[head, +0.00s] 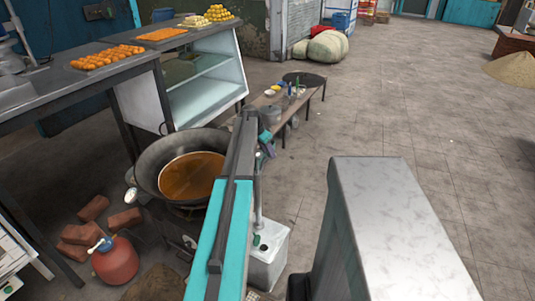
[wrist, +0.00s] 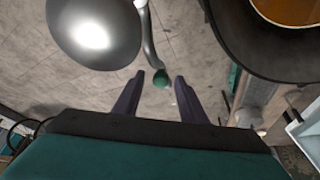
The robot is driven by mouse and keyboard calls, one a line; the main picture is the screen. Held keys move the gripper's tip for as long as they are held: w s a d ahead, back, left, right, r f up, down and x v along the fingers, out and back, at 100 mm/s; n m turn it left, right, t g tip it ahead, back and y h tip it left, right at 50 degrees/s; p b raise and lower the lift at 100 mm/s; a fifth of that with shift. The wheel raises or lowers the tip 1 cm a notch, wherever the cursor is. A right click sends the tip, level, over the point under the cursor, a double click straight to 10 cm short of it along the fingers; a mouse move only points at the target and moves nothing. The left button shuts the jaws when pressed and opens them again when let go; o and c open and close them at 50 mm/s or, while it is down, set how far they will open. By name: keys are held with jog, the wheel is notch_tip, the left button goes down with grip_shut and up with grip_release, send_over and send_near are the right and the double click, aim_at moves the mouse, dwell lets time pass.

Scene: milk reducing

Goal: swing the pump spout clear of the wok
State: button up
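The wok (head: 150,158) holds orange-brown liquid and sits on a stove at the lower left of centre. Its dark rim also shows at the upper right of the wrist view (wrist: 235,45). My gripper (head: 268,149) is to the right of the wok, above a white box. In the wrist view my gripper (wrist: 168,76) is open, with two purple fingers apart. A green knob (wrist: 161,79) shows between the fingertips; I cannot tell whether they touch it. A curved silver pipe (wrist: 149,42), which looks like the pump spout, runs up from it. The spout's outlet is not clear.
A shiny silver dome (wrist: 90,32) is left of the pipe. A white box (head: 268,262) with a thin upright post stands below my gripper. A red gas cylinder (head: 115,262) and bricks (head: 78,234) lie left. A low bench (head: 301,103) stands behind. Open floor is right.

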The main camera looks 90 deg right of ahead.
jog(key=b+v, duration=0.2)
jog(key=v, duration=1.1)
jog(key=shift+w+a+r, duration=0.15)
jog(key=shift+r, duration=0.1)
